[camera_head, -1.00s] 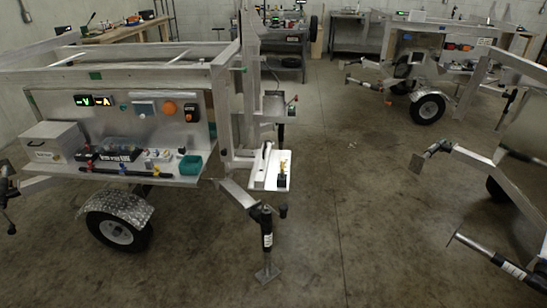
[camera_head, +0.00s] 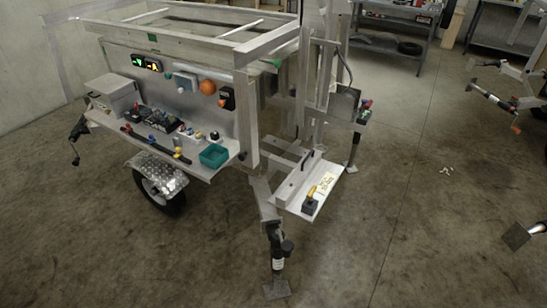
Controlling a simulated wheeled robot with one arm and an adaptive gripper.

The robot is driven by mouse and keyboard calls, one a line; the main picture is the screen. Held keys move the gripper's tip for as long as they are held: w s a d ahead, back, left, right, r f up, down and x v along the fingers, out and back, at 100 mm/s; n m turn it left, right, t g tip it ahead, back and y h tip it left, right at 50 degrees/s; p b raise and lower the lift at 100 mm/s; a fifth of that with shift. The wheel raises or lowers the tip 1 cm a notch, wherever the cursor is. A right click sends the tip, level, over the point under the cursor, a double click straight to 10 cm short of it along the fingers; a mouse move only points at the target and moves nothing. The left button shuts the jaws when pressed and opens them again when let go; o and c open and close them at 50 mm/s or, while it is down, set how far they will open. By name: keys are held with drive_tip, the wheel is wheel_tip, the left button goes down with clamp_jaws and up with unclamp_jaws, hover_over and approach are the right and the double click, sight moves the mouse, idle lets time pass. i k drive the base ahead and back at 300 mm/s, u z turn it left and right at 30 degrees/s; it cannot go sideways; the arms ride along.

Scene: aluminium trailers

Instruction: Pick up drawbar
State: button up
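An aluminium trailer (camera_head: 197,75) stands at the left and centre. A short angled aluminium bar (camera_head: 266,199) slopes down and out from its front end to a black upright support leg (camera_head: 276,246) with a flat foot on the floor. I cannot tell for sure which part is the drawbar; no loose bar lies on the floor near me. My gripper is not in view.
The trailer's side shelf holds a grey box (camera_head: 110,92), several coloured parts and a green bin (camera_head: 213,155). A wheel (camera_head: 160,190) is below. A second trailer's parts (camera_head: 500,95) show at the right edge. The concrete floor in front is clear.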

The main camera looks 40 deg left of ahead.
sight(285, 196)
drive_tip(key=u, duration=1.05)
drive_tip(key=i, duration=1.05)
drive_tip(key=u, duration=1.1)
